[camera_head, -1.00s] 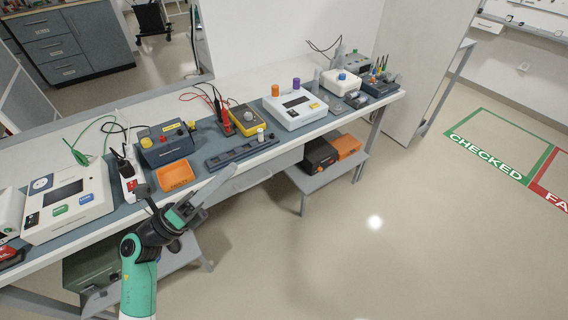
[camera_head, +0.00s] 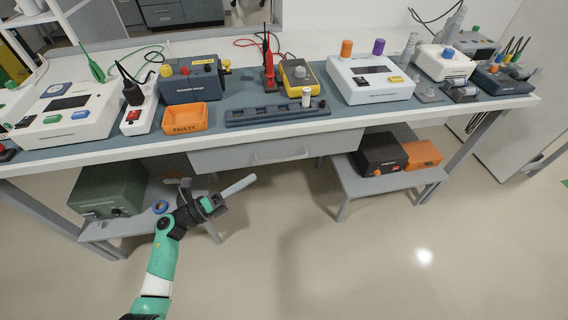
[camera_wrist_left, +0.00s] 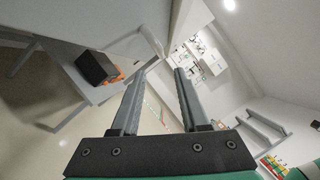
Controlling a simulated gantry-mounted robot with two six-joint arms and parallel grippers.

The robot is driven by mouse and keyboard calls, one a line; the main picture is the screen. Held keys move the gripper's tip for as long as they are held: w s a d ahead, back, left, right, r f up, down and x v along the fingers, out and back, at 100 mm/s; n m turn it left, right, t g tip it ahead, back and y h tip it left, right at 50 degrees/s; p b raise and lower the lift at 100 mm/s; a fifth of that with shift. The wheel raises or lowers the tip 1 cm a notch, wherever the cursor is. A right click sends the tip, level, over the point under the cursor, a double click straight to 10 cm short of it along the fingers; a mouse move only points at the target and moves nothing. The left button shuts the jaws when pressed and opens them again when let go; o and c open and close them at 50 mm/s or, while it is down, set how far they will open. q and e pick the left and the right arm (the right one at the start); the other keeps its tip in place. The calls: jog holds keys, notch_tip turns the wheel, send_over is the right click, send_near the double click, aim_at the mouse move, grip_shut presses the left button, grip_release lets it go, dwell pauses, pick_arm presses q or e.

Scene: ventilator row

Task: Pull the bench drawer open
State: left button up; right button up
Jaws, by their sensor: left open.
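The bench drawer (camera_head: 225,158) is a light grey front under the bench top in the head view, with a pale bar handle (camera_head: 283,160) across it. It appears shut, flush below the bench edge. My left gripper (camera_head: 247,182) is open and empty, in front of the bench, below and to the left of the handle and apart from it. In the left wrist view my left gripper (camera_wrist_left: 159,76) shows its two grey fingers spread with nothing between them. My right gripper is not in view.
A lower shelf (camera_head: 390,184) at right holds a black box (camera_head: 378,155) and an orange one (camera_head: 423,154). A green case (camera_head: 105,190) stands on the lower left shelf. The bench top carries an orange tray (camera_head: 184,118) and several devices. The floor in front is clear.

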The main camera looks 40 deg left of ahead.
aim_at(283, 159)
pick_arm(q)
jog(key=b+x, duration=0.3)
jog(key=x, duration=0.8)
jog(key=shift+w+d+r, duration=0.1)
jog(key=shift+w, duration=0.25)
jog(key=shift+c, duration=0.3)
grip_shut()
dwell(0.5)
